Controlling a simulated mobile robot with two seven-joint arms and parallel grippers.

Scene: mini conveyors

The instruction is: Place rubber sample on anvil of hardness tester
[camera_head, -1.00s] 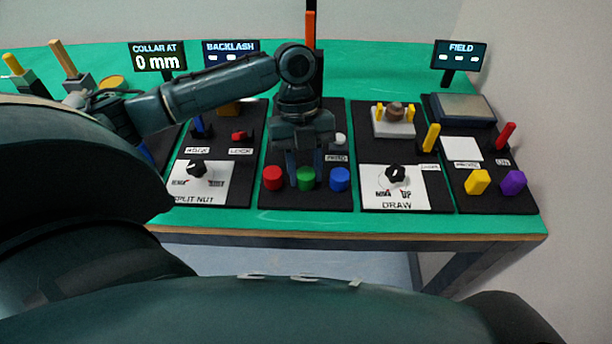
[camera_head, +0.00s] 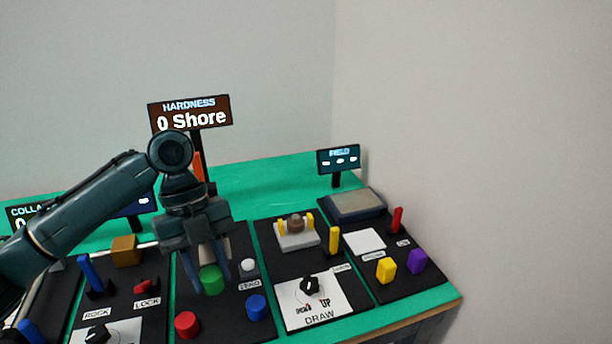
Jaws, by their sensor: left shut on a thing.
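The hardness tester's display (camera_head: 190,113) reads "HARDNESS 0 Shore" and stands behind my arm. Below it shows part of an orange post (camera_head: 198,166). The rest of the tester, with its anvil, is mostly hidden behind my left gripper (camera_head: 209,282). That gripper points down and is shut on a green cylinder (camera_head: 210,280), apparently a rubber sample. The cylinder looks upright and raised above the black panel. A red cylinder (camera_head: 187,325) and a blue cylinder (camera_head: 257,307) stand on the panel in front. My right gripper is out of view.
A white button (camera_head: 248,265) by a "ZERO" label is right of the gripper. Further right are a panel with a "DRAW" knob (camera_head: 310,287), a yellow lever (camera_head: 334,240), and the "FIELD" display (camera_head: 339,160). A blue lever (camera_head: 92,275) and brown block (camera_head: 125,250) stand left.

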